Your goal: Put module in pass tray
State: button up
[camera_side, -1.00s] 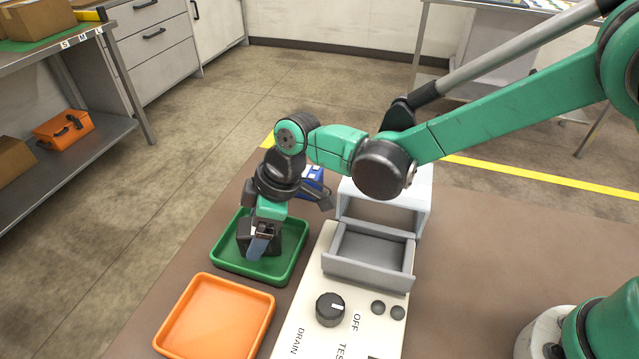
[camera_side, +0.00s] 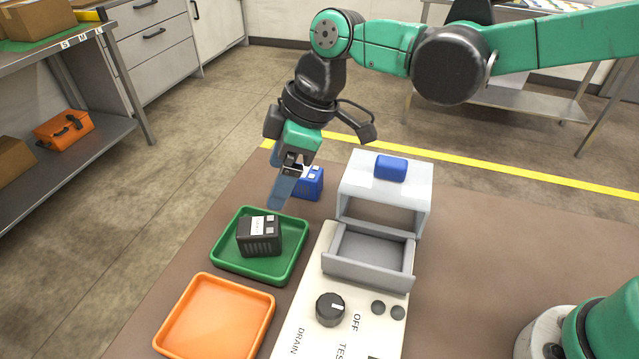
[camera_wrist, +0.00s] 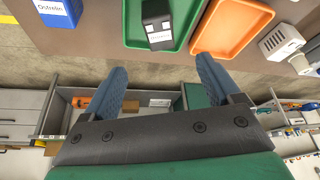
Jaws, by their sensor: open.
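A dark module (camera_side: 259,236) with a white label rests inside the green tray (camera_side: 227,262). In the wrist view the module (camera_wrist: 157,22) also sits in the green tray (camera_wrist: 132,30). My gripper (camera_side: 281,190) is raised above and behind the tray, apart from the module. Its two blue fingers are spread with nothing between them, as the wrist view (camera_wrist: 162,78) shows. Which tray is the pass tray is not labelled in these views.
An orange tray (camera_side: 168,332) lies empty in front of the green one. A control panel with a dial (camera_side: 330,308) and an open grey drawer (camera_side: 370,247) stand to the right. A blue box (camera_side: 309,183) stands behind the green tray. A blue block (camera_side: 391,168) tops the white housing (camera_side: 352,183).

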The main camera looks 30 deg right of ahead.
jog(key=d+r+m, duration=0.1)
jog(key=d, duration=0.2)
jog(key=s+d+r+m+t, duration=0.1)
jog(key=d+m, duration=0.1)
jog(key=d, duration=0.1)
jog(key=d+r+m+t+h, duration=0.1)
jog(key=d+m, duration=0.1)
jog(key=d, duration=0.1)
jog(key=shift+s+d+r, duration=0.1)
jog(key=shift+s+d, duration=0.25)
jog(key=shift+d, duration=0.05)
jog(key=s+d+m, duration=0.1)
jog(key=d, duration=0.1)
jog(key=s+d+m+t+h, duration=0.1)
jog(key=d+m, duration=0.1)
jog(key=d+m+t, duration=0.1)
jog(key=d, duration=0.2)
jog(key=shift+s+f, duration=0.2)
jog(key=shift+s, duration=0.2)
jog(key=s+d+f+m+t+h, duration=0.1)
jog(key=s+d+f+m+h, duration=0.1)
jog(key=s+d+m, duration=0.1)
jog(key=shift+d+m+t, duration=0.3)
jog(key=shift+d+m, duration=0.5)
jog(key=shift+d, duration=0.35)
jog(key=shift+s, duration=0.1)
